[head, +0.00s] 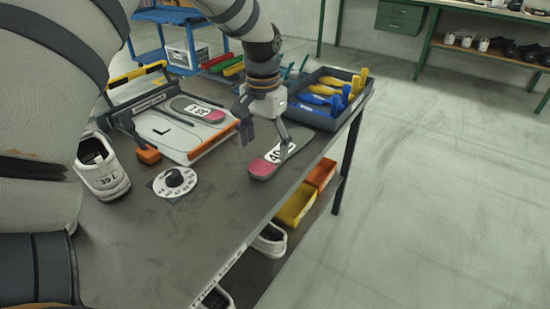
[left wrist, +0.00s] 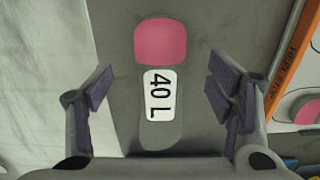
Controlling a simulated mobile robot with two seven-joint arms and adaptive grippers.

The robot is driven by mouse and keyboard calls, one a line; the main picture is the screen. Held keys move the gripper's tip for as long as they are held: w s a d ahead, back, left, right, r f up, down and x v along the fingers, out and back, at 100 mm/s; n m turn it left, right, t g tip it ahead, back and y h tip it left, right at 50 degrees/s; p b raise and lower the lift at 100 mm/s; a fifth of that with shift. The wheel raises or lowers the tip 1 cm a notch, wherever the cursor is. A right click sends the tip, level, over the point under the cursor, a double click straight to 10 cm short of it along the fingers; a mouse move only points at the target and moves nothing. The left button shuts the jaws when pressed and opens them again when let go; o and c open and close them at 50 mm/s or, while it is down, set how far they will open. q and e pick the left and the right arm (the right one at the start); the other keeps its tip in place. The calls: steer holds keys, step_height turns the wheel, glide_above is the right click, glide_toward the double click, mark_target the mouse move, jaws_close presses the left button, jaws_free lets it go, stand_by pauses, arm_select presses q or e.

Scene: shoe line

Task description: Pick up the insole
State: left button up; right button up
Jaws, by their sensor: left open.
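The insole (head: 263,168) lies flat on the grey table near its right edge, grey with a pink heel and a white label reading "40 L". In the left wrist view, the insole (left wrist: 160,42) lies lengthwise between the fingers with clear space on both sides. My left gripper (head: 265,138) is open above it, pointing down, and partly covers it in the head view. In the left wrist view, the gripper (left wrist: 158,93) has both dark finger pads apart and nothing between them touching. My right gripper is not in view.
A white board (head: 172,135) with another labelled insole (head: 198,109) lies to the left. A white shoe (head: 102,166) and a round dial (head: 175,182) are nearer left. A dark tray (head: 314,115) of yellow- and blue-handled tools stands behind. Yellow and orange bins (head: 295,207) sit below the table edge.

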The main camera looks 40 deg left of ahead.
mark_target(265, 163)
arm_select(q)
step_height(265, 163, down, 5)
steer(key=shift+w+r, duration=0.15)
steer(key=c, duration=1.2)
